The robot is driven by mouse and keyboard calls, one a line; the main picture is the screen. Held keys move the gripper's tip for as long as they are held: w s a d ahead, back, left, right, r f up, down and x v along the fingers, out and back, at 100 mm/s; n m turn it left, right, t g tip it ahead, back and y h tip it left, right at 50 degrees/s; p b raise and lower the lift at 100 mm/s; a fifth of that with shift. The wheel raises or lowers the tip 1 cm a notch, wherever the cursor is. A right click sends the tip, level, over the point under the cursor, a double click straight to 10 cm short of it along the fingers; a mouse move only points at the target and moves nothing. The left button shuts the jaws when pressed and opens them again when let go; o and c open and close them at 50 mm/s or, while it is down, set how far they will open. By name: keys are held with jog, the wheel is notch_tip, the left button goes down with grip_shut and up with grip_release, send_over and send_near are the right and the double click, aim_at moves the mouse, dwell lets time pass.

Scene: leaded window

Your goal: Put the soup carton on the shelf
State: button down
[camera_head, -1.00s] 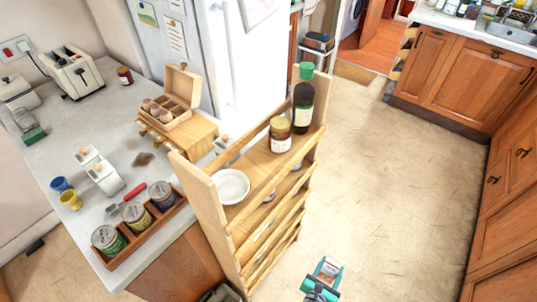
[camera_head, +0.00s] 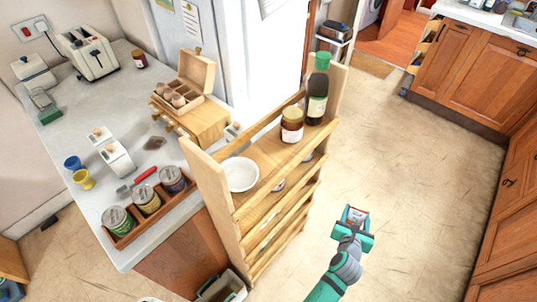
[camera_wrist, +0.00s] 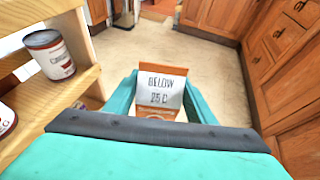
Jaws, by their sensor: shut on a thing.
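In the wrist view the carton (camera_wrist: 160,88) has an orange top and a white label reading "BELOW 25 C". My gripper holds it in the air to the right of the wooden shelf (camera_head: 228,218), apart from it. On the shelf's top board are a white bowl (camera_head: 240,174), a brown jar (camera_head: 291,124) and a dark bottle with a green cap (camera_head: 317,92).
A can (camera_wrist: 49,54) stands on a lower shelf board at the left of the wrist view. The counter (camera_head: 75,140) left of the shelf holds a tray of tins (camera_head: 118,220), cups and a toaster. The floor (camera_head: 420,150) right of the shelf is clear.

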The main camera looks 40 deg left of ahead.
jog(key=w+a+r+n+g+y, duration=0.1)
jog(key=w+a+r+n+y, duration=0.15)
jog(key=r, duration=0.55)
jog(key=w+a+r+n+y, duration=0.1)
jog(key=w+r, duration=0.2)
jog(key=r, duration=0.5)
jog(key=s+a+r+n+g+y, duration=0.1)
jog(key=a+r+n+g+y, duration=0.15)
jog(key=r, duration=0.55)
jog(key=s+a+r+n+g+y, duration=0.1)
jog(key=s+a+r, duration=0.15)
jog(key=r, duration=0.45)
jog(key=a+r+n+g+y, duration=0.1)
jog(key=a+r+n+y, duration=0.15)
jog(key=r, duration=0.55)
jog(key=s+a+r+n+g+y, duration=0.1)
jog(key=s+a+r+n+g, duration=0.15)
jog(key=s+r, duration=0.45)
jog(key=s+a+r+n+g+y, duration=0.1)
jog(key=s+a+r+n+g, duration=0.2)
jog(key=s, duration=0.6)
jog(key=a+f+g, duration=0.1)
jog(key=a+f, duration=1.1)
jog(key=a, duration=0.1)
jog(key=shift+w+h, duration=0.2)
jog(key=shift+h, duration=0.05)
